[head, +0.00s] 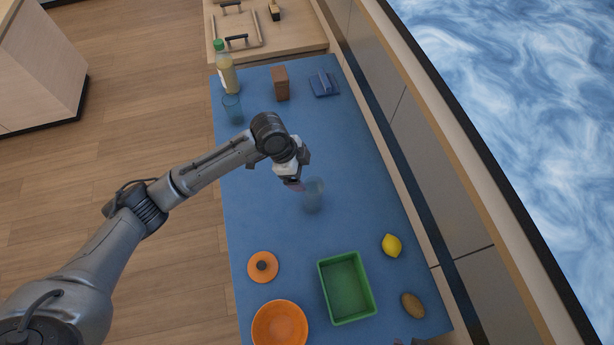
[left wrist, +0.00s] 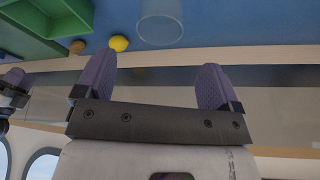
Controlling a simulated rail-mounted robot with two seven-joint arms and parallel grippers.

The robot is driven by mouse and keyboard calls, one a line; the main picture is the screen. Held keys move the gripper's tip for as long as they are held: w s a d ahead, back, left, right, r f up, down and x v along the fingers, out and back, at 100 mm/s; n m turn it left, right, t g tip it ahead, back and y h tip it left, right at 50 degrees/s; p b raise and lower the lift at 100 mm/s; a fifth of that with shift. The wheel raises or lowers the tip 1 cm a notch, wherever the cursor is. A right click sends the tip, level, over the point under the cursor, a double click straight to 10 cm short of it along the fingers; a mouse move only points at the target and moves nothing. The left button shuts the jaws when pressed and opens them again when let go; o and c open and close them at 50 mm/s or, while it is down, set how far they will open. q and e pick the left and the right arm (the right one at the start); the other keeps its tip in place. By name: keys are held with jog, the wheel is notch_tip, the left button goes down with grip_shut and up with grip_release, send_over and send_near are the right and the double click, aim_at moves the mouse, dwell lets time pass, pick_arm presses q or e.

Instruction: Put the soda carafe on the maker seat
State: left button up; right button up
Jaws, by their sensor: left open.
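A clear bluish cylindrical vessel (head: 313,198) stands upright on the blue counter. It may be the soda carafe, but I cannot tell for certain. It also shows at the top of the left wrist view (left wrist: 160,24). My left gripper (head: 297,186) is open and empty, close beside this vessel at its upper left; the vessel is not between the fingers. In the left wrist view the two purple fingers (left wrist: 155,80) are spread apart. Part of my right gripper (left wrist: 12,82) shows at the left edge there; its jaw state is unclear. I cannot make out a maker seat.
A green tray (head: 322,282), orange bowl (head: 280,326), orange lid (head: 263,267), lemon (head: 391,245) and potato (head: 413,305) are near. Farther back are a green-capped bottle (head: 227,75), another clear vessel (head: 233,109), brown box (head: 281,84) and blue item (head: 323,85).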

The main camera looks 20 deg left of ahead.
pick_arm(q)
jog(key=shift+v, duration=1.3)
jog(key=s+d+f+n+t, duration=0.1)
jog(key=s+d+f+n, duration=0.1)
jog(key=s+d+f, duration=0.3)
jog(key=s+f+n, duration=0.2)
jog(key=s, duration=0.5)
jog(key=s+a+f+n+t+y, duration=0.1)
jog(key=s+a+n, duration=0.2)
jog(key=s, duration=0.5)
jog(key=shift+s+f+n+t, duration=0.3)
jog(key=shift+s+n, duration=0.1)
jog(key=shift+n, duration=0.5)
jog(key=shift+o, duration=0.3)
jog(key=s+a+n+y, duration=0.2)
jog(key=s+a+n, duration=0.1)
jog(key=s, duration=0.4)
jog(key=shift+a+n+y, duration=0.4)
jog(key=shift+a, duration=0.45)
jog(key=shift+s+a+r, duration=0.15)
jog(key=shift+s+a, duration=0.2)
jog(key=shift+s, duration=0.1)
